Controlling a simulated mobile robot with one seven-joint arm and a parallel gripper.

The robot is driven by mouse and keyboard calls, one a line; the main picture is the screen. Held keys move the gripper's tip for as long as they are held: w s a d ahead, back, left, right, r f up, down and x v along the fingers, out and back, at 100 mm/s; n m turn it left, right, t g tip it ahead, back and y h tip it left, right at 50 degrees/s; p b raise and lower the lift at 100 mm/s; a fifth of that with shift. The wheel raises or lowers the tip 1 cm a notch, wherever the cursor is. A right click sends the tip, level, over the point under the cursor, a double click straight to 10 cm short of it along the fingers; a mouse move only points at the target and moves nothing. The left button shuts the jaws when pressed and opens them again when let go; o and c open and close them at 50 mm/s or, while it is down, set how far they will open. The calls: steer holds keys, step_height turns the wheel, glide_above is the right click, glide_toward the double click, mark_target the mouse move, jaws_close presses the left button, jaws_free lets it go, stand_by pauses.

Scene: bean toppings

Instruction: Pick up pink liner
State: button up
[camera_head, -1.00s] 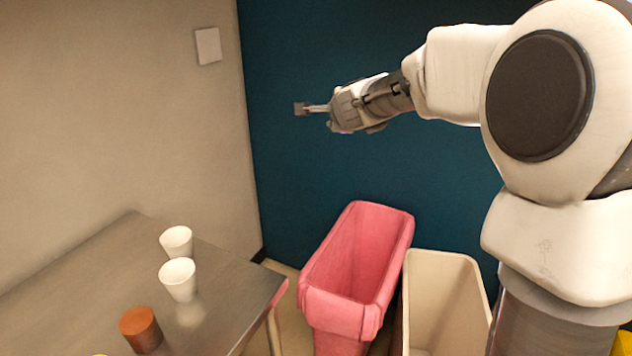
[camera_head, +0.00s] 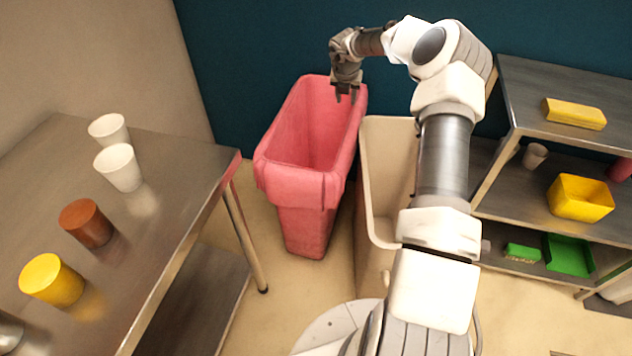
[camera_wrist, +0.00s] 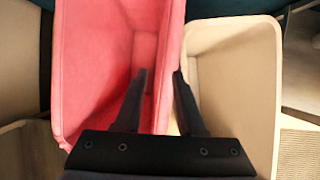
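The pink liner (camera_head: 275,183) covers a tall bin, with its cuff folded over the rim; it stands between the metal table and a beige bin. My gripper (camera_head: 346,97) points down over the liner's far right rim. In the wrist view the pink liner (camera_wrist: 95,70) fills the left and middle. There my gripper (camera_wrist: 158,75) is open, with one finger over the liner's inside and the other near its right wall, by the beige bin. I cannot tell whether a finger touches the liner.
The beige bin (camera_head: 381,200) stands open close to the right of the liner. A metal table (camera_head: 165,205) with white cups (camera_head: 120,168) and an orange cup (camera_head: 86,224) is at left. A shelf (camera_head: 520,190) with yellow and green containers is at right. The blue wall is behind.

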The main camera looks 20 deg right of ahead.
steer(key=shift+s+f+b+x, duration=0.2)
steer(key=shift+b+x, duration=1)
steer(key=shift+x, duration=1.85)
steer(key=shift+s+b+x, duration=0.35)
steer(key=shift+b+x, duration=0.85)
steer(key=shift+x, duration=1.85)
steer(key=shift+s+f+b+x, duration=0.2)
steer(key=shift+b+x, duration=1)
steer(key=shift+x, duration=1.85)
steer(key=shift+f, duration=0.15)
jaws_close()
